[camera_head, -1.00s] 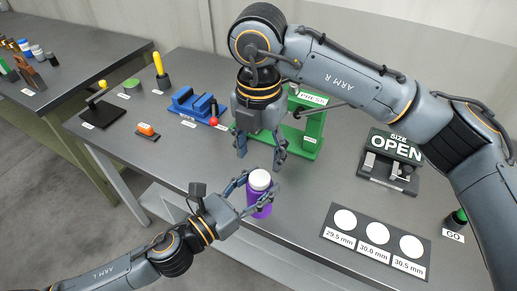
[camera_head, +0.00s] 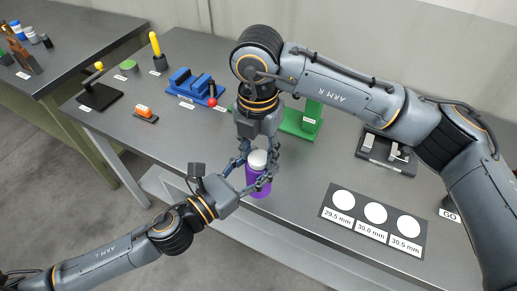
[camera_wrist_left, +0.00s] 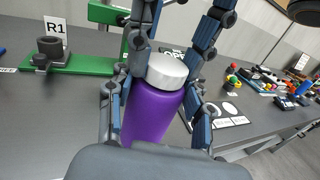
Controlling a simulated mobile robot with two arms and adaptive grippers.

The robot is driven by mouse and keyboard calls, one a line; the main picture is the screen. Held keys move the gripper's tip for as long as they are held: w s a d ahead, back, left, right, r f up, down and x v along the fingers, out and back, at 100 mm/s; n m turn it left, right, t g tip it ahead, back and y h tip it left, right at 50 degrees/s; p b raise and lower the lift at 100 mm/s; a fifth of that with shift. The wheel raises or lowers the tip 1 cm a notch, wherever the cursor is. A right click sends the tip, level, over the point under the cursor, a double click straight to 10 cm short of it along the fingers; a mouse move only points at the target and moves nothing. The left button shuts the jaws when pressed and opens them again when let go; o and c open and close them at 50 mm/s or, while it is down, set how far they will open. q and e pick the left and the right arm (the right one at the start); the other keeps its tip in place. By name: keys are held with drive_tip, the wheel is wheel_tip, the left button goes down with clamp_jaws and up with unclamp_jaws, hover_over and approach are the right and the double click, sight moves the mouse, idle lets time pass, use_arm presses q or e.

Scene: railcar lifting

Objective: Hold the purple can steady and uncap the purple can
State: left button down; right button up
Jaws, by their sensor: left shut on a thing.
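The purple can (camera_head: 259,186) stands upright with a white cap (camera_head: 258,159) on top, by the table's front edge. My left gripper (camera_head: 256,180) is shut around the can body from the front. The left wrist view shows the can (camera_wrist_left: 150,113) between its fingers and the cap (camera_wrist_left: 167,70) above them. My right gripper (camera_head: 258,154) points down from above. Its open fingers straddle the cap, one on each side, very close to it. Contact with the cap cannot be told. Whether the can touches the table is hidden.
The size board with white discs (camera_head: 372,220) lies to the right. A green press (camera_head: 302,121) stands behind my right gripper, and a blue vise (camera_head: 193,84) is at the back left. The table's front left is clear.

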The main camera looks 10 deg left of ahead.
use_arm(q)
drive_tip(key=shift+r, duration=0.1)
use_arm(e)
drive_tip(key=o, duration=1.1)
drive_tip(key=shift+r, duration=0.1)
